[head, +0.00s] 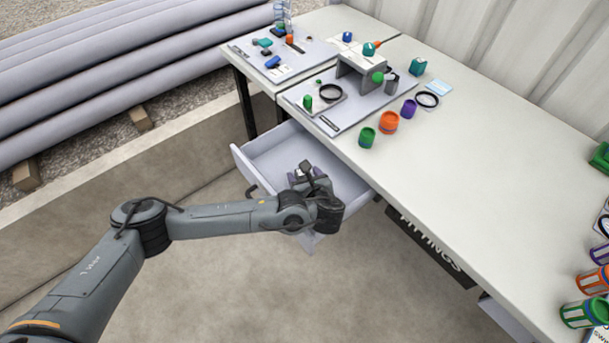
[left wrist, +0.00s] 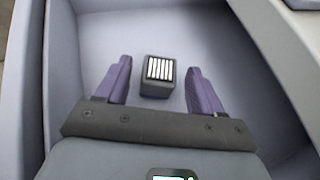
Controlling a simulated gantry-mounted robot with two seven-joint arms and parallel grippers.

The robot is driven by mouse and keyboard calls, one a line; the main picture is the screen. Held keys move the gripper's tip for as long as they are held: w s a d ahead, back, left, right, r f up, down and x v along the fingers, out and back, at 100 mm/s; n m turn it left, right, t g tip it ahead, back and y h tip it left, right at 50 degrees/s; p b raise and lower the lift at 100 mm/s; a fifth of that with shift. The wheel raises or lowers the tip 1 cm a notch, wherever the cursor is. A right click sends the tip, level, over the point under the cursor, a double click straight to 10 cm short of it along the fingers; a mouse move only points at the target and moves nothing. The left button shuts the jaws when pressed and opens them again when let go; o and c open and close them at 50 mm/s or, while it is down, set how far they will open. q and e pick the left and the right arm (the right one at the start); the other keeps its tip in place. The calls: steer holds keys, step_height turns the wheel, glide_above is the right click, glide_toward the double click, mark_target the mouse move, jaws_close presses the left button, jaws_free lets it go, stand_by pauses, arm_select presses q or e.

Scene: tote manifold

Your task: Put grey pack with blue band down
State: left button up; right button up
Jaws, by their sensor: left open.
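A small dark grey block with a white-striped top (left wrist: 158,88) rests on the drawer floor in the left wrist view. My left gripper (head: 305,173) is over the open drawer in the head view. In the left wrist view its purple fingers (left wrist: 158,80) are spread, one on each side of the block, with gaps between. The head view does not show the block, which is hidden by my gripper. My right gripper is not in view.
The pale drawer (head: 262,146) is pulled out below the white table (head: 470,150). Its walls rise around my gripper. Green (head: 367,137), orange (head: 389,122) and purple (head: 409,108) parts stand near the table edge, beside a grey fixture board (head: 345,118).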

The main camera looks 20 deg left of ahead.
arm_select(q)
steer(key=shift+r, duration=0.1)
steer(key=shift+r, duration=0.15)
steer(key=shift+s+d+r+p, duration=0.2)
steer(key=shift+s+r+p, duration=0.05)
steer(key=shift+s+p, duration=0.1)
steer(key=p+v, duration=0.4)
steer(key=v, duration=0.7)
steer(key=shift+f, duration=0.1)
